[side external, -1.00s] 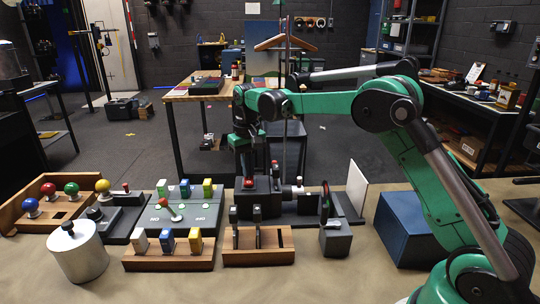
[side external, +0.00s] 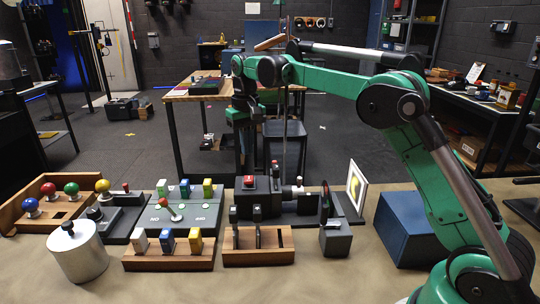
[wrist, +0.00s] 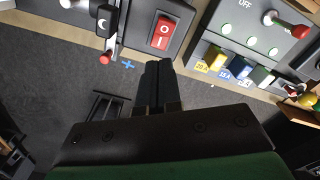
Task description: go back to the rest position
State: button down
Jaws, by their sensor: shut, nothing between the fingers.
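My gripper (side external: 245,148) hangs pointing down above the black box with the red switch (side external: 249,182), clear of it. In the wrist view my gripper (wrist: 156,84) has its two dark fingers together, with nothing between them. The red rocker switch (wrist: 163,32), marked with O and I, lies ahead of the fingertips in that view.
A grey cylinder (side external: 78,254), wooden trays with coloured knobs (side external: 59,199) and a panel with coloured blocks (side external: 178,217) stand to the left. A wooden slotted rack (side external: 276,249) is in front. A blue box (side external: 402,229) stands at the right. Space above is open.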

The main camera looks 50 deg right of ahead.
jog(key=shift+r, duration=0.5)
jog(key=s+a+r+n+t, duration=0.1)
jog(key=s+a+r+t, duration=0.25)
jog(key=s, duration=0.45)
jog(key=s+a+f+n+t, duration=0.1)
jog(key=s+f+t, duration=0.1)
jog(key=s, duration=0.3)
jog(key=s+a+f+n+t, duration=0.1)
jog(key=s+a+f, duration=0.1)
jog(key=s+f, duration=0.2)
jog(key=shift+s+a+t, duration=0.3)
jog(key=shift+s+t, duration=0.05)
jog(key=shift+s, duration=0.25)
